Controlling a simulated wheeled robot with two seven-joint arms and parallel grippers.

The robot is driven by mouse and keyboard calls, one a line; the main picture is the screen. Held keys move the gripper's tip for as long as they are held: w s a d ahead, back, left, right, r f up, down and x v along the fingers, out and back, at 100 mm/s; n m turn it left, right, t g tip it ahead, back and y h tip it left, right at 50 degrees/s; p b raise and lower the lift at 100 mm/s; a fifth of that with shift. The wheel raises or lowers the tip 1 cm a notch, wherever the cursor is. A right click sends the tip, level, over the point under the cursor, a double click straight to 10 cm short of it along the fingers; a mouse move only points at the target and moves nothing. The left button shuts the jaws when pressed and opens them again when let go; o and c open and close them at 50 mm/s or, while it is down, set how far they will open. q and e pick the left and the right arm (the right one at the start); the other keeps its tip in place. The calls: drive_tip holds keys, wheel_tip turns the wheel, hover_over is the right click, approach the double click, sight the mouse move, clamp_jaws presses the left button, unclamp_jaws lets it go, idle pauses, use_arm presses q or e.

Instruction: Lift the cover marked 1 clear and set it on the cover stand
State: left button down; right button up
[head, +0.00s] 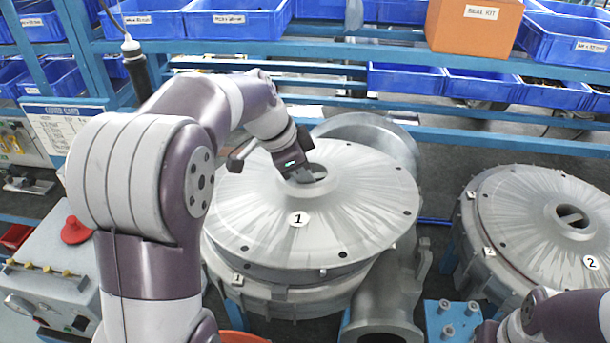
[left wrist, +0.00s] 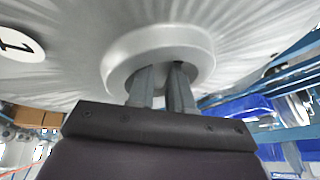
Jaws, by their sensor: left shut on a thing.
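The cover marked 1 (head: 350,215) is a wide grey disc with a raised hub and a central hole. My left gripper (head: 303,177) reaches down to the hub and is shut on the cover at the hole's edge. In the left wrist view the fingers (left wrist: 163,85) go into the hub opening of the cover (left wrist: 240,25); their tips are hidden. The cover appears a little above its round housing (head: 265,292), with its edge overhanging the rim; the exact gap is unclear. I cannot pick out the cover stand.
A second blower with a cover marked 2 (head: 530,215) stands at the right. A blue block with pegs (head: 452,318) is at the front. A control box (head: 60,270) with a red button is at the left. Shelves of blue bins and an orange box (head: 474,26) are behind.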

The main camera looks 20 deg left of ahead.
use_arm(q)
drive_tip(key=shift+t+y, duration=0.5)
drive_tip(key=shift+t, duration=0.3)
drive_tip(key=shift+w+a+r+b, duration=0.1)
drive_tip(key=shift+w+a+b, duration=0.35)
drive_tip(key=shift+w+a, duration=0.7)
drive_tip(key=shift+w+a+r+b, duration=0.1)
drive_tip(key=shift+w+a+b, duration=0.35)
drive_tip(key=shift+w+a, duration=0.65)
drive_tip(key=shift+w+d, duration=0.15)
drive_tip(key=shift+m+b, duration=0.3)
drive_tip(key=shift+b, duration=0.7)
drive_tip(key=shift+r+p, duration=0.45)
drive_tip(key=shift+r, duration=0.45)
idle(0.3)
drive_tip(key=shift+r, duration=0.6)
idle(0.7)
drive_tip(key=shift+r, duration=0.1)
